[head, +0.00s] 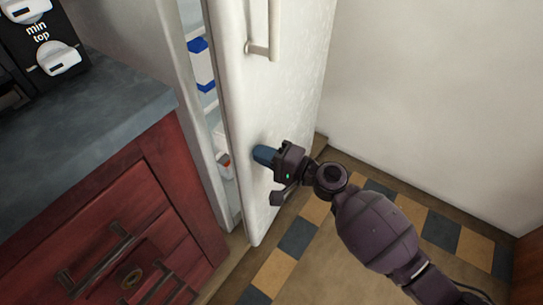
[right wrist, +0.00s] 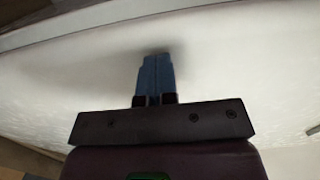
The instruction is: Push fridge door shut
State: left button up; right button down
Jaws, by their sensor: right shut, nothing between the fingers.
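The white fridge door (head: 285,90) stands partly open in the head view, with a gap along its left edge. Its handle (head: 262,48) is near the top of the picture. Through the gap, the fridge inside shows a white and blue carton (head: 202,65). My right gripper (head: 262,155) is at the door's outer face, low and below the handle. In the right wrist view its blue fingers (right wrist: 156,75) are together and empty, with their tips at or very near the white door surface; I cannot tell whether they touch. My left gripper is not in view.
A red cabinet (head: 130,210) with a grey countertop (head: 85,130) stands left of the fridge. A stove (head: 40,45) with knobs is at the upper left. A white wall (head: 430,90) is on the right. The tiled floor (head: 320,245) in front is clear apart from my arm.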

jog(key=shift+a, duration=0.1)
jog(key=shift+m+t+h, duration=0.6)
jog(key=shift+m+t, duration=0.1)
jog(key=shift+t, duration=0.2)
jog(key=x, duration=0.6)
jog(key=shift+a, duration=0.35)
jog(key=shift+s, duration=0.15)
